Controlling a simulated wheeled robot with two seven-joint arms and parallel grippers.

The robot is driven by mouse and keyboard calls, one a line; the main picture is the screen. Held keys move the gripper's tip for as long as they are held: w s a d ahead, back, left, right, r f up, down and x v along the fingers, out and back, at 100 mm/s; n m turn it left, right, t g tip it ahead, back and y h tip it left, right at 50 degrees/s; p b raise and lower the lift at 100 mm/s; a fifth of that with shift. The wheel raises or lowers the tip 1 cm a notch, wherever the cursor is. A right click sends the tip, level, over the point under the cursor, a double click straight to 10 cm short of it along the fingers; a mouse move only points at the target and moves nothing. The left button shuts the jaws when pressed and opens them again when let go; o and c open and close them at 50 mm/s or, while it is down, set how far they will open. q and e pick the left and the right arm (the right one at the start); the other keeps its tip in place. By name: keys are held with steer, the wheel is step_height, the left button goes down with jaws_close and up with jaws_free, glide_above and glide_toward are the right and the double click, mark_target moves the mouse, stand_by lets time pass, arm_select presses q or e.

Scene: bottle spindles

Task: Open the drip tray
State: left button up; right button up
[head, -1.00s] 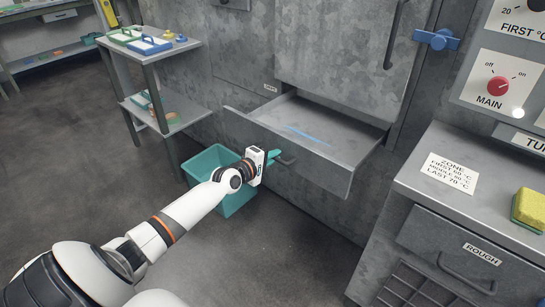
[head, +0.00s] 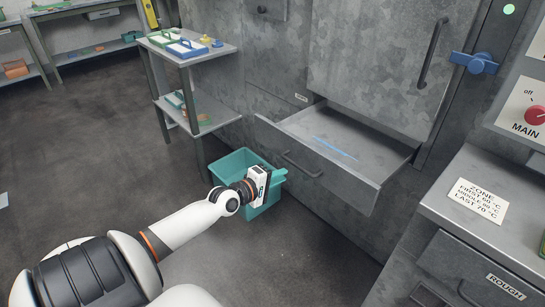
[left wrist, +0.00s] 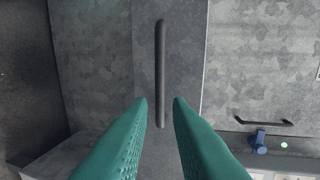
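The drip tray (head: 325,182) is a grey metal drawer pulled out from the grey machine. Its inside shows, with a light blue streak (head: 335,147) on the floor. Its dark bar handle (head: 300,165) is on the front face; it also shows in the left wrist view as a dark bar (left wrist: 160,72). My left gripper (head: 277,172) is just in front of the tray and apart from the handle. My right gripper is not in view.
A teal bin (head: 238,164) stands on the floor behind my left gripper. A grey shelf cart (head: 192,62) holds small trays to the left. A counter (head: 475,222) with a label and a ROUGH drawer stands at right. The floor in front is clear.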

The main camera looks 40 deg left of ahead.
arm_select(q)
steer(key=shift+v, duration=1.3)
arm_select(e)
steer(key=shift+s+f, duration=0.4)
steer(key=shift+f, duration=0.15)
